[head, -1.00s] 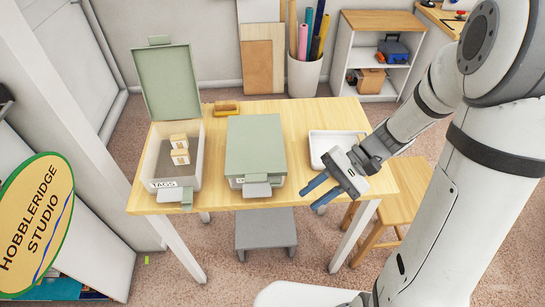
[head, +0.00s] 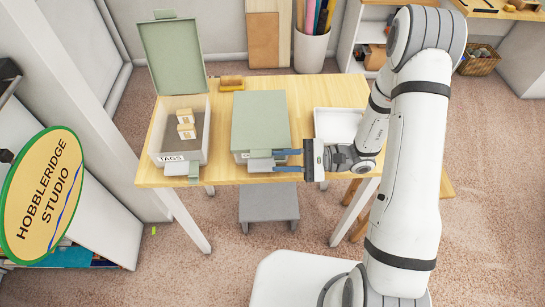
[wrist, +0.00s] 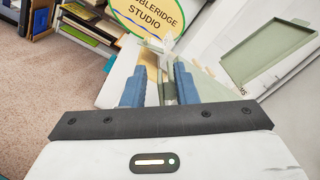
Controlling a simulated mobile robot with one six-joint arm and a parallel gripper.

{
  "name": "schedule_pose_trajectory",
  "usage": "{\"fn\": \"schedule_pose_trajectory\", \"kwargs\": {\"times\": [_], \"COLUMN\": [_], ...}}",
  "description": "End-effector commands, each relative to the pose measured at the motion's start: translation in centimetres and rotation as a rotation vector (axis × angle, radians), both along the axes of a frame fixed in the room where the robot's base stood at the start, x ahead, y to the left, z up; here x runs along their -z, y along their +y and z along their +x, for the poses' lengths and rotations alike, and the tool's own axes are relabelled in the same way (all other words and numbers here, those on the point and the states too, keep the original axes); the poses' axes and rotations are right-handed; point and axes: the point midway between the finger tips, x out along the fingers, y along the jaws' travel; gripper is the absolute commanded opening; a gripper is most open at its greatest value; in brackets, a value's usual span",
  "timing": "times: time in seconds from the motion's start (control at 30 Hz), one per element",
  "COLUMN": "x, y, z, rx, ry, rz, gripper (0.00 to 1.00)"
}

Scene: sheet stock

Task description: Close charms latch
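A box with a green lid (head: 260,116) lies shut on the wooden table; only the start of its label shows, so I cannot read "charms". A pale grey latch plate (head: 259,164) sticks out at its front. My gripper (head: 279,160) has two blue fingers, apart, pointing left at the latch's right end, one finger on the far side and one on the near side. I cannot tell whether they touch it. In the wrist view, the open fingers of my gripper (wrist: 162,72) have pale and green latch parts between and beyond them.
The TAGS box (head: 168,157) stands open to the left, its green lid (head: 173,55) upright, pale blocks (head: 186,125) inside. A white tray (head: 338,122) lies to the right, partly behind my arm. A wooden-backed brush-like item (head: 231,82) lies behind. A grey stool (head: 268,205) stands below.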

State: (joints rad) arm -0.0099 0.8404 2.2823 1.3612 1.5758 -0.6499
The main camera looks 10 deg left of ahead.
Motion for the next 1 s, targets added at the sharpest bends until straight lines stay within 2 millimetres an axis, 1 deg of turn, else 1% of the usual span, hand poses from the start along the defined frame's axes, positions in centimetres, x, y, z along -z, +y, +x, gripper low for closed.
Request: {"fn": "schedule_pose_trajectory", "kwargs": {"times": [0.03, 0.1, 0.2, 0.3, 0.53, 0.83, 0.87, 1.0], "x": [-0.2, -0.1, -0.1, 0.0, 0.0, 0.0, 0.0, 0.0], "y": [0.8, 1.5, 2.2, 2.5, 2.6, 2.6, 2.6, 2.6], "z": [-0.2, -0.4, -0.5, -0.6, -0.6, -0.6, -0.6, -0.6], "rx": [-0.004, -0.004, -0.003, -0.002, -0.002, -0.002, -0.002, -0.002], "ry": [0.002, 0.001, 0.000, 0.000, 0.000, 0.000, 0.000, 0.000], "rz": [-0.001, 0.000, -0.001, -0.001, -0.001, -0.001, -0.001, 0.000], "gripper": [0.26, 0.26, 0.26, 0.26, 0.26, 0.02, 0.00, 0.00]}}
